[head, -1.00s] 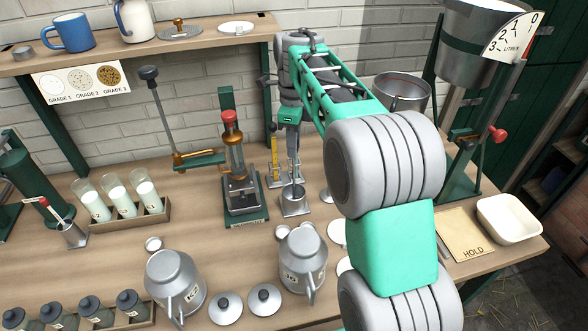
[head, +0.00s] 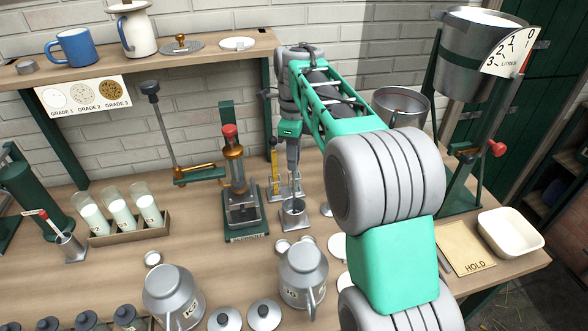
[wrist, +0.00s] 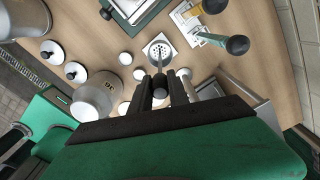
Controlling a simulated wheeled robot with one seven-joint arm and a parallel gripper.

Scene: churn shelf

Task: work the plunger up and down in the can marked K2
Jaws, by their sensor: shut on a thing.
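The can marked K2 (head: 172,298) stands upright at the front of the bench, its label facing forward right. A second can (head: 302,277) stands to its right; its mark is too small to read surely. I cannot tell whether the disc touches the stand. My gripper is well apart from K2.
Two round lids (head: 263,314) lie between the cans at the front. A bottle crate (head: 133,235) is at left. A white tray (head: 510,233) is at right.

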